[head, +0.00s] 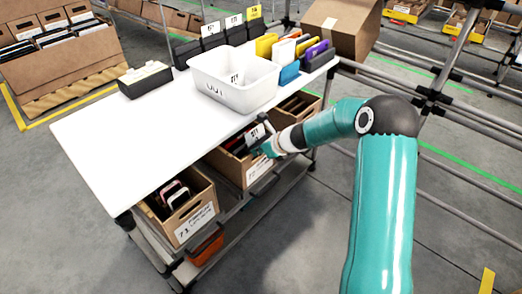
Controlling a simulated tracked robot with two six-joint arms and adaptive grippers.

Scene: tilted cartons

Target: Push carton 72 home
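Cartons stand on a tilted lower shelf under the white table. The front left carton (180,213) has a label that reads 71. The middle carton (228,167) also has a white label, too small to read for certain; from its place beside 71 it looks like carton 72. It holds dark and red items. My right gripper (262,143) is at the upper right part of this carton, close to its rim. I cannot tell whether it touches, and its fingers are too small and dark to judge. My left gripper is not in view.
The white table (140,140) overhangs the cartons. On it stand a white bin (235,95), a black box (145,80) and coloured files. Another carton (297,105) sits behind my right gripper. An orange object (205,245) lies low on the cart. Metal rails are at right.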

